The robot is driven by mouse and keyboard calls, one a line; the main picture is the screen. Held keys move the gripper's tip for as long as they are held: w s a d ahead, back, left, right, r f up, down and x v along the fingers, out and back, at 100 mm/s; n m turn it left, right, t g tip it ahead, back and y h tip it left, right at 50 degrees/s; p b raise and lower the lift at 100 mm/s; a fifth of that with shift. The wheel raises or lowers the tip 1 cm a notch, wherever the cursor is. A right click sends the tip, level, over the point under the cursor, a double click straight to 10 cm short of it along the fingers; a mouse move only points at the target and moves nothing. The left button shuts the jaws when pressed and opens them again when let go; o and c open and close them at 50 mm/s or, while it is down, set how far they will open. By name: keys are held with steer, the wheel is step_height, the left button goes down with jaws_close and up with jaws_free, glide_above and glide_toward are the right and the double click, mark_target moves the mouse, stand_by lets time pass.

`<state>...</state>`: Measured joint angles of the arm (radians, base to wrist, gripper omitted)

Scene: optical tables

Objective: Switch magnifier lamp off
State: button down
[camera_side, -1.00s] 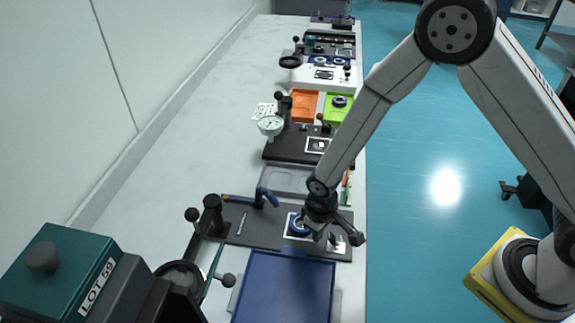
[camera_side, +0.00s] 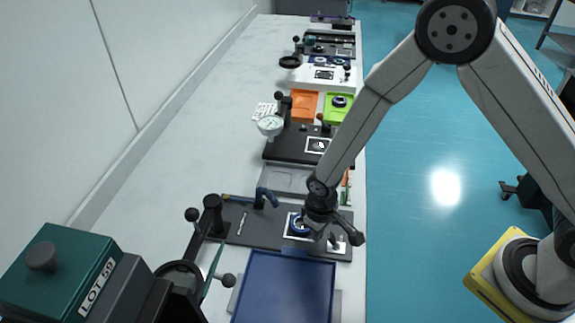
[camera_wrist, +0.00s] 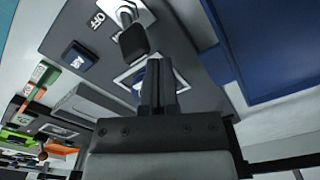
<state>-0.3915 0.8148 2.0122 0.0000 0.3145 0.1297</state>
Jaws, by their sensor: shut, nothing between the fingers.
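The switch (camera_wrist: 128,12) is a pale plate with a metal lever and a dark cap (camera_wrist: 134,40) in the wrist view. White OFF lettering (camera_wrist: 97,20) lies beside it. Its plate (camera_side: 337,246) also shows near the board's right edge in the side view. I cannot tell which way the lever is set. My gripper (camera_wrist: 158,66) is shut and empty, its fingertips close to the cap; contact is unclear. In the side view my gripper (camera_side: 317,237) is low over the dark board. A round magnifier (camera_side: 181,274) on a jointed arm is at lower left, partly hidden.
A blue tray (camera_side: 287,288) lies in front of the board and at the right of the wrist view (camera_wrist: 262,50). A white-framed square (camera_side: 291,233) and a blue block (camera_wrist: 80,57) sit on the board. A green LOT 59 box (camera_side: 60,268) fills the lower left.

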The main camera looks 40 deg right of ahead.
mark_target(332, 237)
steer(key=shift+s+d, duration=0.65)
steer(key=shift+s, duration=0.05)
stand_by(0.7)
steer(key=shift+s+d+f, duration=0.15)
steer(key=shift+s+d, duration=0.3)
steer(key=shift+s, duration=0.1)
steer(key=shift+s+d, duration=0.75)
steer(key=shift+w+r, duration=0.1)
steer(key=shift+r, duration=0.1)
stand_by(0.8)
steer(key=shift+w+a+r, duration=0.2)
steer(key=shift+r, duration=0.95)
steer(key=shift+w+a+r, duration=0.2)
steer(key=shift+r, duration=0.95)
steer(key=shift+w+a+r, duration=0.2)
steer(key=shift+r, duration=0.95)
steer(key=s+d+r+m+t, duration=0.2)
steer(key=s+d+r+m, duration=0.1)
steer(key=d+r, duration=0.7)
steer(key=shift+s+d+t, duration=0.3)
steer(key=shift+s+d, duration=0.6)
steer(key=shift+d, duration=0.15)
